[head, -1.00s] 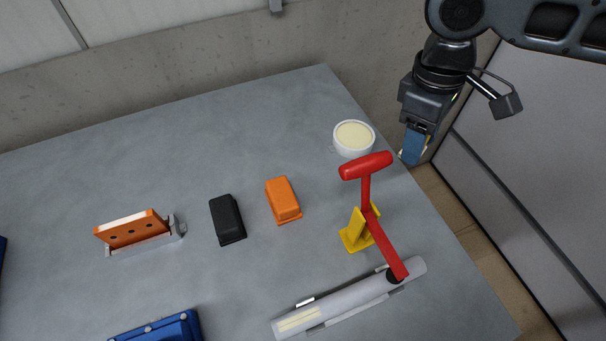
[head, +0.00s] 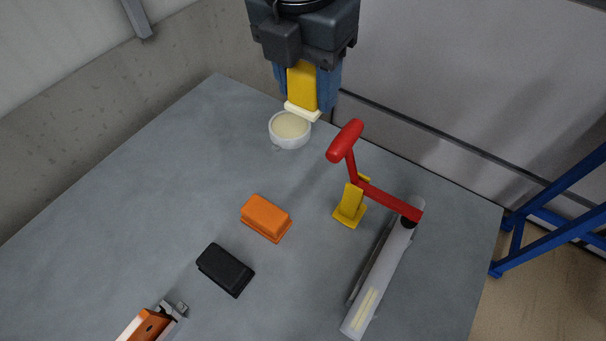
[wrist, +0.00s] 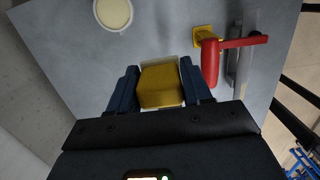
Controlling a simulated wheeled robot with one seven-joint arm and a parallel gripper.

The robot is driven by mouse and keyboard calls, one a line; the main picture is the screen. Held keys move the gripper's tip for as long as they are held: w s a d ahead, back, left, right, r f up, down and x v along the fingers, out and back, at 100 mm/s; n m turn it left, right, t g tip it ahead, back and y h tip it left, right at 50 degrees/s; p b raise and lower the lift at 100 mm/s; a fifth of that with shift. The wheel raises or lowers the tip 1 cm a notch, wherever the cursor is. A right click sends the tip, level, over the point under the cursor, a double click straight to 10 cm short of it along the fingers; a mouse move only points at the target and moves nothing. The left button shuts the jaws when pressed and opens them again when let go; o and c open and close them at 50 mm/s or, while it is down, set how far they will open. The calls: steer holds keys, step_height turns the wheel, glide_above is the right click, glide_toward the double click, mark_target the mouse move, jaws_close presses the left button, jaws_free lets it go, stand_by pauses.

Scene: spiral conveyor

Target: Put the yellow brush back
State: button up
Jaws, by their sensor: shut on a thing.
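The yellow brush (head: 302,88) has a yellow body and a pale bristle edge facing down. My gripper (head: 307,90) is shut on it, with a blue finger on each side. In the head view it hangs above the table, in front of the far edge and overlapping the rim of the white cup. The brush also shows in the wrist view (wrist: 161,86), between the two blue fingers (wrist: 160,88). An orange block-shaped item (head: 266,217) and a black one (head: 225,269) lie on the grey table (head: 180,190).
A white cup (head: 290,131) with cream contents stands near the far edge. A red-handled lever (head: 345,141) rises from a yellow bracket (head: 350,203) beside a grey rail (head: 383,270). An orange-and-metal holder (head: 150,322) is at the bottom. The table's left part is clear.

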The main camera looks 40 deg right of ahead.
step_height(320, 180, down, 17)
steer(key=shift+f+p, duration=0.1)
steer(key=shift+p, duration=0.8)
steer(key=shift+f, duration=0.1)
steer(key=shift+f, duration=0.15)
steer(key=o, duration=1)
steer(key=shift+b, duration=0.3)
